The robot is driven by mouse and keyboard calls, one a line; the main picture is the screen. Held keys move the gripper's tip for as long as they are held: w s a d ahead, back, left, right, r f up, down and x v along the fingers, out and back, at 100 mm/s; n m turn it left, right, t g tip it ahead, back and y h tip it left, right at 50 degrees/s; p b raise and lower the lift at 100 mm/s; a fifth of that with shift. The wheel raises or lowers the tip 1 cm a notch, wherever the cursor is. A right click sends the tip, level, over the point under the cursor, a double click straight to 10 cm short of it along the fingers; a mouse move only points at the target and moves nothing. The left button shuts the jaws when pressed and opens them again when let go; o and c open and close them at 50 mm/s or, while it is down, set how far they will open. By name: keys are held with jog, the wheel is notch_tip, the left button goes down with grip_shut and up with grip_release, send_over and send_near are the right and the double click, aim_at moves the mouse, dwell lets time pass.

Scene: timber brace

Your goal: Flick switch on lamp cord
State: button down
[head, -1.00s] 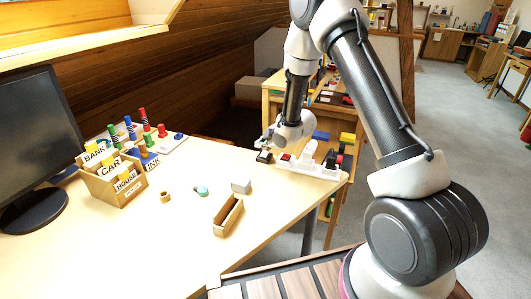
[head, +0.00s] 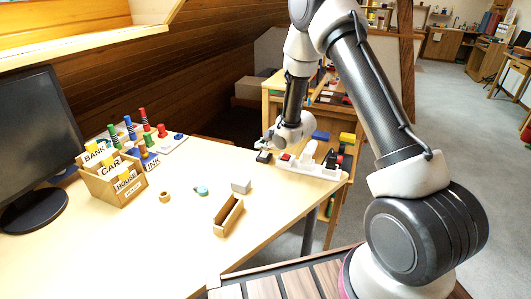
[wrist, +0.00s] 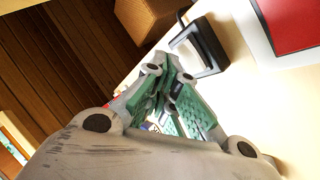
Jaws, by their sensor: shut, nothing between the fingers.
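A small black block (head: 263,157), which looks like the cord switch, lies on the desk's far edge, left of a white power strip. In the wrist view the black switch (wrist: 210,48) shows as a black housing with a grey middle and a short black cord at its upper end. My gripper (head: 266,142) is above and close beside the black block in the head view. In the wrist view my gripper (wrist: 172,80) is shut and empty, its tips near the switch's lower left. I cannot tell whether they touch. The rocker's position is not clear.
The white power strip (head: 312,168) with a red switch (head: 285,157) stands just right. The front of the desk is clear.

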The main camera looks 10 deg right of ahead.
aim_at(263, 155)
jog(key=shift+f, duration=0.5)
dwell(0.5)
jog(key=shift+r, duration=0.15)
jog(key=shift+r, duration=0.65)
jog(key=shift+s+a+r, duration=0.1)
jog(key=shift+s+r, duration=0.1)
jog(key=shift+r, duration=1.05)
jog(key=shift+s+a+r, duration=0.1)
jog(key=shift+s+r, duration=0.05)
jog(key=shift+r, duration=1.05)
